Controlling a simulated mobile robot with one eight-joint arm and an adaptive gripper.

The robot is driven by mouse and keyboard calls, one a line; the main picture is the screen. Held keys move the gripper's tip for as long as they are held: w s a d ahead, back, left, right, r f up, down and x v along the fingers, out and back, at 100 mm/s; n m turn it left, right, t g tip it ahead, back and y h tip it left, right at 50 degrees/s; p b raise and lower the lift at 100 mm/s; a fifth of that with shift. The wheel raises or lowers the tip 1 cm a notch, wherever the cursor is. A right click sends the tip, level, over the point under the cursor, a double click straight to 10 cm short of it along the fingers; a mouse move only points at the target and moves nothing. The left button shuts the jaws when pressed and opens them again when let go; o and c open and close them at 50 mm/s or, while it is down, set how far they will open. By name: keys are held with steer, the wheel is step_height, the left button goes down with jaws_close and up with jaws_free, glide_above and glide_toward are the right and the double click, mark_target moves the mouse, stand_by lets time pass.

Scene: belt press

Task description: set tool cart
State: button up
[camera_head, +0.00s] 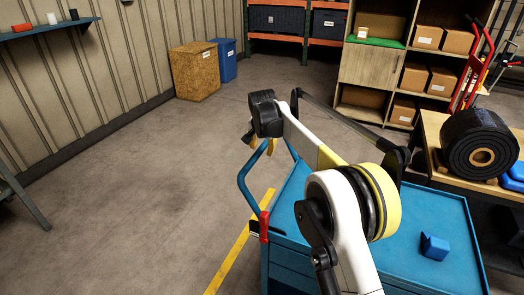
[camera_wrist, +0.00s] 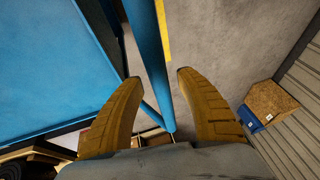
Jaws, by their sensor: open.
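The blue tool cart (camera_head: 452,215) stands in front of me at the lower right in the head view, with drawers on its near side. Its blue tube handle (camera_head: 244,188) sticks out to the left, with a red fitting (camera_head: 264,227) at the near end. My gripper (camera_head: 262,149) is over the handle's far part. In the wrist view my gripper (camera_wrist: 158,82) is open, and the handle tube (camera_wrist: 148,55) shows between its two yellow fingers. I cannot tell whether a finger touches the tube. The cart's top (camera_wrist: 45,60) fills the left of that view.
A small blue block (camera_head: 434,246) lies on the cart top. A bench with a black belt roll (camera_head: 480,143) stands at the right. A yellow floor line (camera_head: 232,255) runs beside the cart. A brown bin (camera_head: 195,72) and shelves (camera_head: 368,64) stand behind. Floor at left is clear.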

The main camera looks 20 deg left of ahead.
jaws_close()
steer(key=shift+d, duration=0.15)
steer(key=s+d+p, duration=0.2)
steer(key=s+d, duration=0.1)
steer(key=d, duration=3.7)
steer(key=shift+p, duration=0.4)
steer(key=shift+s, duration=0.1)
jaws_free()
steer(key=shift+d+f, duration=0.1)
steer(key=shift+d, duration=0.05)
